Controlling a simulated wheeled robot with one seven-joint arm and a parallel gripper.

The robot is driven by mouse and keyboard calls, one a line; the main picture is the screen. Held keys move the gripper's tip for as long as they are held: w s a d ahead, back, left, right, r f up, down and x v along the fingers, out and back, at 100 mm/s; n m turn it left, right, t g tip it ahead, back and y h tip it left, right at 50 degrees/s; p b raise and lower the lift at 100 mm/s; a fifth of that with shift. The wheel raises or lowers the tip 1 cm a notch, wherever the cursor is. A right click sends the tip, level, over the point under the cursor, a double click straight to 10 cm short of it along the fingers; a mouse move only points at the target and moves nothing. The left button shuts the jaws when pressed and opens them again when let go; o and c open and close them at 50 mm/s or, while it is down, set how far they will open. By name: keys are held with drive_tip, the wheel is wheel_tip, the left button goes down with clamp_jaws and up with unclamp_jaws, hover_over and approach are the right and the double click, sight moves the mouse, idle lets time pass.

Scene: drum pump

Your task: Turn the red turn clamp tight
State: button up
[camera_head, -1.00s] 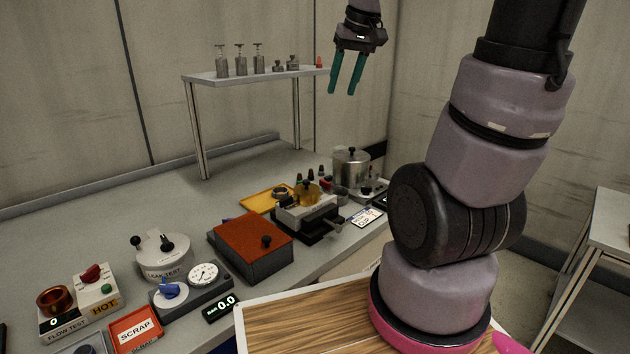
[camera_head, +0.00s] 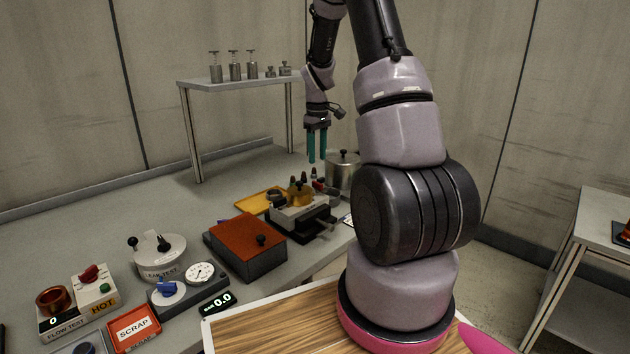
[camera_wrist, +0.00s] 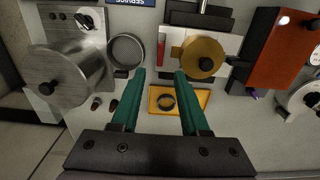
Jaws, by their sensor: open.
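A narrow red piece, likely the red turn clamp (camera_wrist: 161,50), shows in the wrist view on the pale fixture (camera_wrist: 171,39), just left of a round brass part (camera_wrist: 202,58) with a black knob. In the head view the fixture (camera_head: 302,214) stands on the bench with the brass part (camera_head: 299,195) on top; I cannot make out the clamp clearly there. My gripper (camera_head: 317,158) points down above the bench, behind the fixture. In the wrist view my gripper (camera_wrist: 159,72) is open and empty, its green fingers apart, with the red piece beyond the tips.
A yellow tray (camera_wrist: 201,94) with a dark ring (camera_wrist: 166,103) lies below the fixture in the wrist view. A metal pot (camera_wrist: 65,72) and a mesh cup (camera_wrist: 126,51) stand left. A red-orange box (camera_head: 247,240) stands beside the fixture. A shelf (camera_head: 235,84) rises behind.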

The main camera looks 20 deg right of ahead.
sight(317, 183)
wheel_tip(317, 183, down, 9)
drive_tip(key=shift+f, duration=0.1)
idle(0.3)
clamp_jaws()
